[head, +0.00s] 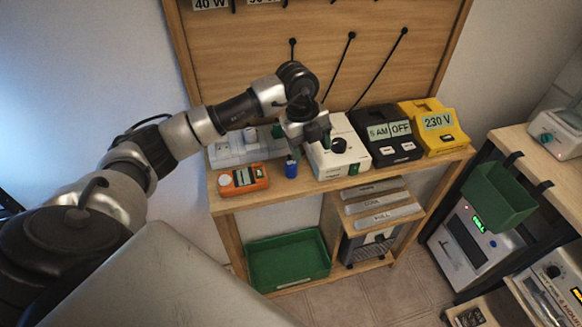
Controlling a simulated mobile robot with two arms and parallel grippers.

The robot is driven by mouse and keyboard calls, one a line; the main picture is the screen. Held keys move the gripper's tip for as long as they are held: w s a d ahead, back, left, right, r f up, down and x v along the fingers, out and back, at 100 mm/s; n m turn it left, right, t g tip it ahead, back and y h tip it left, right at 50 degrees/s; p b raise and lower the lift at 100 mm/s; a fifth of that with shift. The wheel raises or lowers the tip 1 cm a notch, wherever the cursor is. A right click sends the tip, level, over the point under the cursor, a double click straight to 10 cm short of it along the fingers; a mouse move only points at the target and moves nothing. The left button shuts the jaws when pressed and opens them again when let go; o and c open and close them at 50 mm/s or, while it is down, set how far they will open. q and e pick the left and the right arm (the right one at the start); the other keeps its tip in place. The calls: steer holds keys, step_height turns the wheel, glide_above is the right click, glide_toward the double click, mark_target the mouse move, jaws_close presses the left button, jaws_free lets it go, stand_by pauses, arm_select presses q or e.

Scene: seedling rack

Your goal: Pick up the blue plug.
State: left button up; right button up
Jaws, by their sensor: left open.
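The blue plug (291,168) stands upright on the wooden bench top (230,207), near its front edge. It is a small blue cylinder with a darker top. My left gripper (306,143) is above the bench, just up and right of the plug in the head view. It is open and nothing shows between its fingers. The fingertips look apart from the plug, though the gap in depth is hard to judge. My right gripper is not in view.
An orange meter (243,180) lies left of the plug, a white power strip (236,150) behind it. A white box with a black knob (337,157), a black box (386,136) and a yellow box (434,125) stand to the right. A green tray (289,262) sits below.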

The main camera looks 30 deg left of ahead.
arm_select(q)
steer(key=a+r+n+y, duration=0.1)
steer(key=a+y, duration=0.1)
steer(key=a, duration=0.3)
steer(key=p, duration=0.1)
glide_above(291, 162)
steer(key=shift+n+g+y, duration=0.3)
steer(key=f, duration=0.4)
steer(key=shift+s+d+f, duration=0.1)
steer(key=shift+s+d, duration=0.05)
steer(key=shift+d, duration=0.05)
step_height(291, 162, down, 6)
steer(key=p, duration=0.3)
steer(key=shift+a+r, duration=0.1)
steer(key=shift+r, duration=0.1)
steer(key=shift+f, duration=0.25)
steer(key=shift+c, duration=0.7)
steer(key=c, duration=0.9)
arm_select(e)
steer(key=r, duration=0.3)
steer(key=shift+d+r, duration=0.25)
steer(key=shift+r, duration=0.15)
arm_select(q)
steer(key=shift+r, duration=0.1)
